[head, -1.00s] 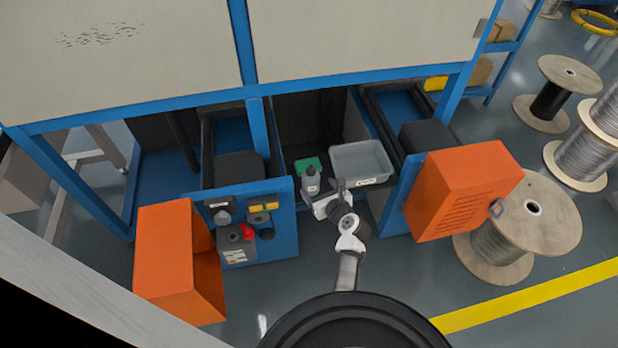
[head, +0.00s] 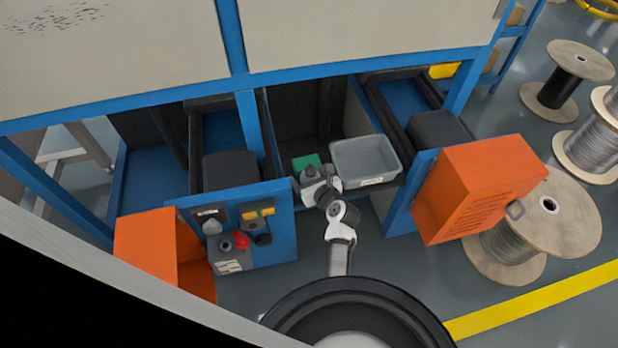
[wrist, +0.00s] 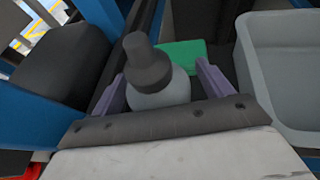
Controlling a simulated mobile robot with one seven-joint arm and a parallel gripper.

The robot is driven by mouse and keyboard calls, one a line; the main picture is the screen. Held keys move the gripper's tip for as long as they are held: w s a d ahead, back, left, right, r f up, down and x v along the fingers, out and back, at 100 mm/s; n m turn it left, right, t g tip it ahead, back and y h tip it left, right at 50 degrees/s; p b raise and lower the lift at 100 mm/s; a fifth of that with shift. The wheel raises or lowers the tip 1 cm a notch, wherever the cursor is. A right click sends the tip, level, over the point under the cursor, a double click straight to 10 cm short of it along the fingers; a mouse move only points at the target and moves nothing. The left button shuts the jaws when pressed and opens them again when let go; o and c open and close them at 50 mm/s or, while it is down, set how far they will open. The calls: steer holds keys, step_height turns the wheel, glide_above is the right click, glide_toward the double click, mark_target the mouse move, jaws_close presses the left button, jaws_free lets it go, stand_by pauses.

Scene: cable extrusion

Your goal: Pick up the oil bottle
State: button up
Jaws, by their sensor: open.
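The oil bottle (wrist: 158,93) is grey with a dark nozzle cap and stands upright in the wrist view. In the head view only its dark top (head: 309,172) shows clearly, as my arm hides the rest. My gripper (wrist: 160,86) is open, with one purple finger on the left of the bottle and one on the right. The bottle is between the fingers, close to the left one. I cannot tell whether either finger touches it. The bottle's lower part is hidden behind the gripper body.
A green item (head: 306,161) lies just behind the bottle. A grey bin (head: 366,160) stands close on the right. A blue panel with switches (head: 240,228) is on the left, and an orange box (head: 480,188) is on the right. Blue frame posts border the bay.

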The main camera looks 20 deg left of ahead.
steer(key=shift+w+a, duration=0.2)
steer(key=shift+s, duration=0.1)
steer(key=shift+c, duration=0.7)
steer(key=c, duration=1)
